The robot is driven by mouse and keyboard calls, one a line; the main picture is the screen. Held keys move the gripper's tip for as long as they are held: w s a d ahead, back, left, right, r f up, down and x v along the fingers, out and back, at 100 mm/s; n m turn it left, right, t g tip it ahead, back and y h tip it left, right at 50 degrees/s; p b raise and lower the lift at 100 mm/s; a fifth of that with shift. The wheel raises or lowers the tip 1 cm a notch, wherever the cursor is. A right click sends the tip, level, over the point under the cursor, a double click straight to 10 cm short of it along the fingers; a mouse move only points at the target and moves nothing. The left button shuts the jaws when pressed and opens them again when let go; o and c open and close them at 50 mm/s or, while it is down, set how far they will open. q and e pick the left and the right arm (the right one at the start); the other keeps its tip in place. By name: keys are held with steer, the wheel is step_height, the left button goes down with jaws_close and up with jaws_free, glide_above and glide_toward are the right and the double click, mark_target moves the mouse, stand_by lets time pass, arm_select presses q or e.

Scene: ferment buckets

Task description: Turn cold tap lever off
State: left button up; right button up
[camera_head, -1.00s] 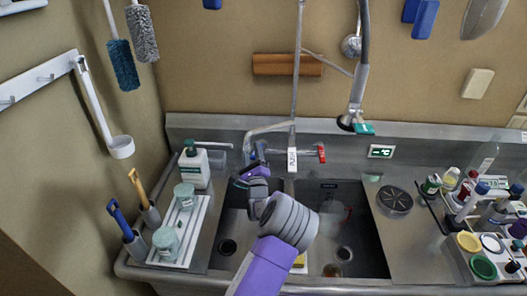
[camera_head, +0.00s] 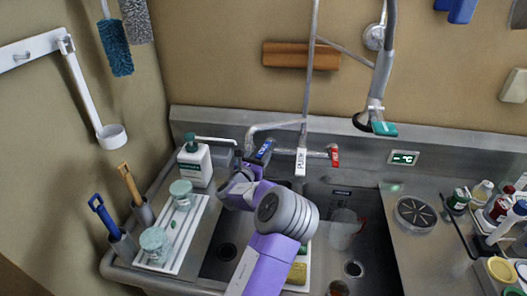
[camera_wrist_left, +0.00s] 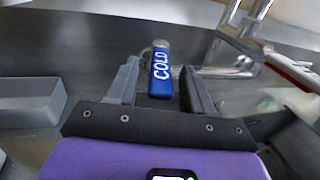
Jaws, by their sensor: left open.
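The blue cold tap lever (camera_head: 264,149) sits on the left of the wall tap in the head view, just beyond my left gripper. In the left wrist view the lever (camera_wrist_left: 160,74), marked COLD, points toward me and appears between the two finger tips. My left gripper (camera_wrist_left: 160,68) is open, with one finger on each side of the lever in the picture. I see no clear contact, and how deep the lever lies between the fingers is hard to tell. In the head view my own arm partly hides the fingers. My right gripper is not in view.
The red lever (camera_head: 334,155) is on the tap's right side, with a PUSH-labelled part (camera_head: 301,161) between the levers. The steel spout (camera_head: 270,126) curves close above the blue lever. A soap bottle (camera_head: 195,161) stands to the left. The double sink (camera_head: 345,225) lies below.

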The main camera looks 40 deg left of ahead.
mark_target(269, 143)
arm_select(q)
steer(key=shift+x, duration=1.55)
jaws_close()
